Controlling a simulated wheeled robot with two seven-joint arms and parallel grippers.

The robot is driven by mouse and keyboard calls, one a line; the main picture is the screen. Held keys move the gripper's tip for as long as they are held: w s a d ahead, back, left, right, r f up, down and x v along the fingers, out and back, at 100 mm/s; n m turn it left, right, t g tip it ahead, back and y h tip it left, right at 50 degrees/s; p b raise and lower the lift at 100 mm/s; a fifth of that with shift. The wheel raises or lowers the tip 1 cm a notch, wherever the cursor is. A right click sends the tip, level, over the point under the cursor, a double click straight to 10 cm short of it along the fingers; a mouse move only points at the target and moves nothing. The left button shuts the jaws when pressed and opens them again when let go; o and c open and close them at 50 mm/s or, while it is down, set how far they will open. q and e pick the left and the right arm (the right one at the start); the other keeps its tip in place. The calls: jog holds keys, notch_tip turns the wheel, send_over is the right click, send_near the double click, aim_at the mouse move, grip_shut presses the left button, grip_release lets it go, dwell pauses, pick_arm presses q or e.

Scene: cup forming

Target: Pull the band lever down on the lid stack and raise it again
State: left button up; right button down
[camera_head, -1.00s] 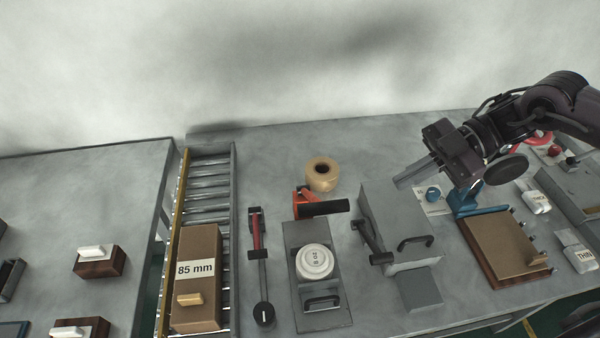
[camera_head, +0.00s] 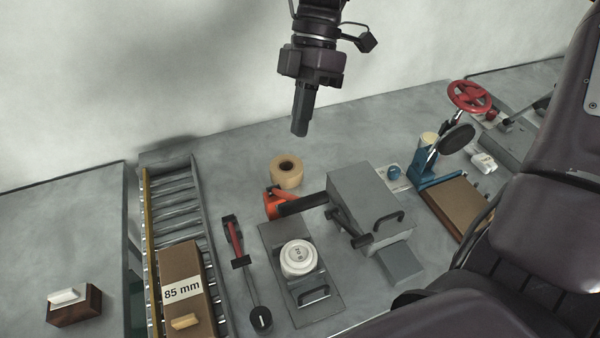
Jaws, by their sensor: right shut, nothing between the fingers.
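The white lid stack (camera_head: 298,257) stands upright on a grey plate (camera_head: 283,236) that has a black handle at its front. A long tool with a red-and-black grip and a round black end (camera_head: 237,243) lies left of the plate. A black lever-like bar (camera_head: 348,228) is at the left side of the grey box (camera_head: 365,193). I cannot tell which of these is the band lever. My right gripper (camera_head: 300,132) is shut and empty, pointing down in the air, above and behind the lid stack in the picture and clear of everything. My left gripper is out of view.
An orange tape tool (camera_head: 273,204) and a tan tape roll (camera_head: 286,171) are behind the plate. A roller conveyor with a carton marked 85 mm (camera_head: 181,284) runs at left. A blue press (camera_head: 428,169) and red handwheel (camera_head: 469,97) stand at right. My arm covers the lower right.

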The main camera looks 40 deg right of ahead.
jog(key=x, duration=0.2)
jog(key=s+p+x, duration=0.1)
jog(key=x, duration=0.2)
jog(key=s+p+x, duration=0.1)
jog(key=x, duration=0.2)
jog(key=shift+r, duration=0.2)
jog(key=shift+s+f, duration=0.25)
jog(key=shift+f, duration=0.05)
